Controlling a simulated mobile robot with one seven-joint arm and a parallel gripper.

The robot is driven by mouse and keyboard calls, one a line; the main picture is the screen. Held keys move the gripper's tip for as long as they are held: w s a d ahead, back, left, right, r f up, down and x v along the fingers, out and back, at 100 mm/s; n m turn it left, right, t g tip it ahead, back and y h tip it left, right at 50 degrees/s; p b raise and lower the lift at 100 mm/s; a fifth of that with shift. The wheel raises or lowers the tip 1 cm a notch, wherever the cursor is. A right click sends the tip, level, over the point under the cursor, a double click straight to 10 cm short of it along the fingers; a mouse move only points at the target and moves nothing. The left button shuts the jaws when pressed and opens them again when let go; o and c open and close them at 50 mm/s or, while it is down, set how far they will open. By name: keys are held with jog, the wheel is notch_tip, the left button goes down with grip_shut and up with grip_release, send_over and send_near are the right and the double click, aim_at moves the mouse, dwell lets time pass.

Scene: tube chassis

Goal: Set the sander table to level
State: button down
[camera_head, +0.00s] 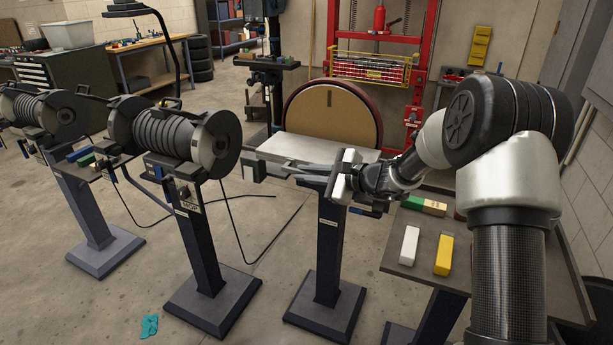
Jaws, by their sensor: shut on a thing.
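The disc sander's flat grey table (300,146) sits in front of a large round tan disc (335,113), in the middle of the view. The table top looks close to flat, but I cannot tell its exact tilt. My gripper (300,172) reaches in from the right, with its fingers pointing left along the table's front edge. It is shut on the table at that edge. My gripper's body hides the table's front right corner, and the contact itself is small and partly hidden.
Two grinder or buffer machines on pedestals (207,250) stand to the left. A bench (460,240) with white and yellow bars is on the right below my arm. A red press frame (420,60) stands behind. A teal rag (149,326) lies on the open concrete floor.

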jog(key=shift+w+r, duration=0.1)
jog(key=shift+r, duration=0.1)
jog(key=c, duration=2.1)
grip_release()
jog(key=p+v, duration=0.1)
jog(key=v, duration=1.6)
jog(key=shift+d+r, duration=0.1)
jog(key=shift+d, duration=0.1)
jog(key=shift+s, duration=0.2)
